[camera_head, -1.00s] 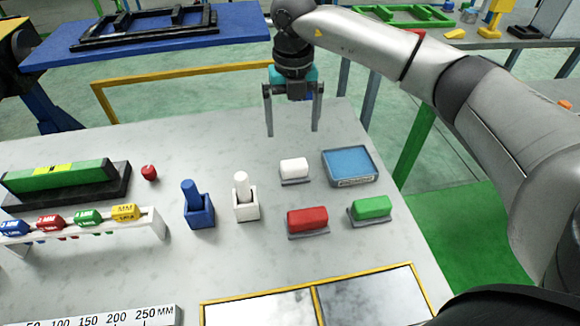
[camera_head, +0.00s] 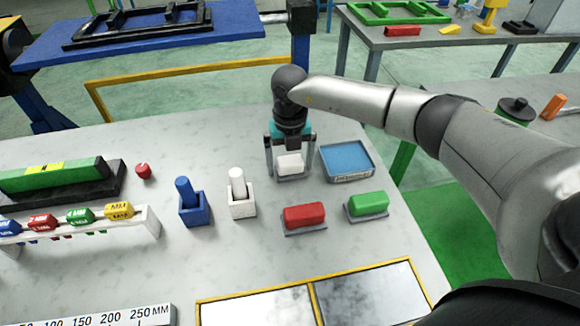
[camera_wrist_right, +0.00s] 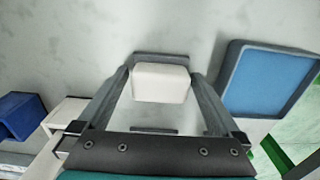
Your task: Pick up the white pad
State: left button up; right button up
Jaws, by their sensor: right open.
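The white pad (camera_head: 290,163) sits on a thin grey base on the light table, between the white holder and the blue tray. My right gripper (camera_head: 289,178) is lowered over it and open, with one finger on each side of the pad. In the right wrist view the pad (camera_wrist_right: 160,82) lies between the two spread fingers (camera_wrist_right: 162,88), with a gap showing near each side. My left gripper is not visible in the head view.
A blue-topped tray (camera_head: 346,160) stands close to the right of the pad. A red pad (camera_head: 305,216) and a green pad (camera_head: 367,204) lie nearer. A white holder (camera_head: 241,205) and a blue holder (camera_head: 194,208) stand to the left.

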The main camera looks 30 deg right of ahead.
aim_at(290, 159)
jog(key=c, duration=1.2)
jog(key=shift+r, duration=0.15)
jog(key=shift+c, duration=0.2)
notch_tip(290, 159, up, 20)
jog(key=p, duration=0.1)
jog(key=shift+p, duration=0.3)
jog(key=o, duration=1)
jog(key=shift+c, duration=0.2)
jog(key=c, duration=0.6)
